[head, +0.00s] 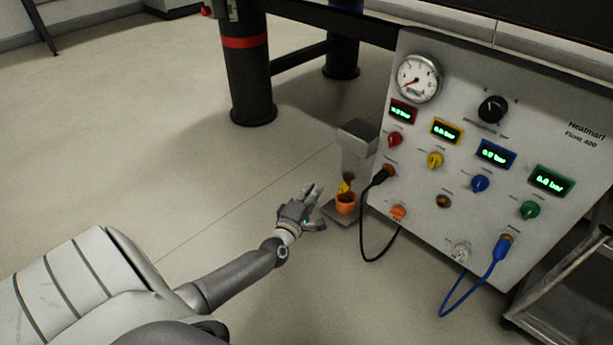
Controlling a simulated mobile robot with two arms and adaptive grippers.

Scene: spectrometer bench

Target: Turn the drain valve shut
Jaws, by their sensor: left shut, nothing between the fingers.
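A small yellow part (343,187), which looks like the drain valve, sits under a clear bowl (355,167) with a grey top at the left side of the panel. An orange cup (346,203) stands just below it on a small plate (340,214). The yellow part is small, and I cannot tell how far it is turned. My left gripper (317,207) is shut and empty, just left of the cup and the yellow part. I cannot tell whether it touches either one. My right gripper is not in view.
The grey panel (420,110) carries a round gauge (415,78), several coloured knobs and lit displays. A black cable (364,232) and a blue cable (473,287) hang from its front. A dark table leg (246,75) stands behind. The floor at left is clear.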

